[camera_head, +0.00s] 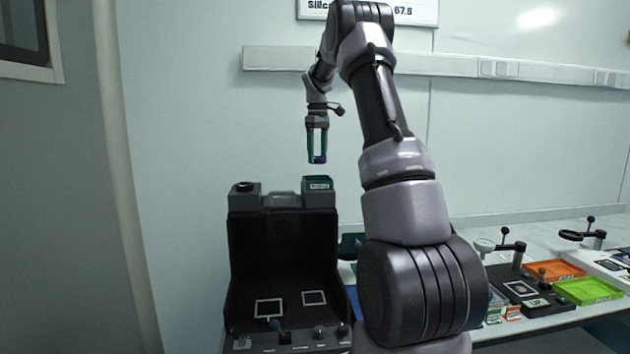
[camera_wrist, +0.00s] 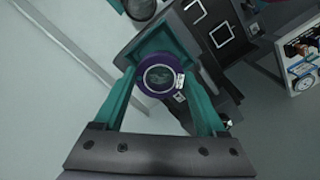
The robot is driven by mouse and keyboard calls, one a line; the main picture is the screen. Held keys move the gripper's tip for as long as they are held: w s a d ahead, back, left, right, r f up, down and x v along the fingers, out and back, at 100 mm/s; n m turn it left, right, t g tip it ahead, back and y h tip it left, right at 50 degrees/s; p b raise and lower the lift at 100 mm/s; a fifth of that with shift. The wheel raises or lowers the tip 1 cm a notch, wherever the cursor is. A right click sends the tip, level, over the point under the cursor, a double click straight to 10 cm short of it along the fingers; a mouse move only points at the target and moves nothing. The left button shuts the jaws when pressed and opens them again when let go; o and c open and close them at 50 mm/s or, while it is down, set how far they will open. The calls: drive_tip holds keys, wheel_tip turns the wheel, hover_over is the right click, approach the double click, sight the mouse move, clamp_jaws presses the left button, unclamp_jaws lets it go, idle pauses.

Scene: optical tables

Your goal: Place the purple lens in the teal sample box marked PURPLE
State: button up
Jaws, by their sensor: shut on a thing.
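My gripper (camera_head: 317,160) points down and is shut on the purple lens (camera_head: 319,160), high in front of the pale wall. In the wrist view the lens (camera_wrist: 142,76) shows as a purple ring around clear glass between the teal fingers (camera_wrist: 158,76). A small pale label sits at its right side. The teal sample box (camera_head: 318,184) stands on the right of the black unit's top, a little below the gripper and apart from it. Its front label is too small to read.
The black unit (camera_head: 282,262) has a dark round piece (camera_head: 244,186) at its top left and pale square frames lower down. On the table at right are an orange tray (camera_head: 553,270), a green tray (camera_head: 588,291) and several stands. The air around the gripper is clear.

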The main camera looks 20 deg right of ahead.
wheel_tip(320, 180, down, 7)
drive_tip(key=shift+f, duration=0.2)
drive_tip(key=shift+f, duration=0.15)
drive_tip(key=o, duration=1.3)
drive_tip(key=shift+c, duration=0.2)
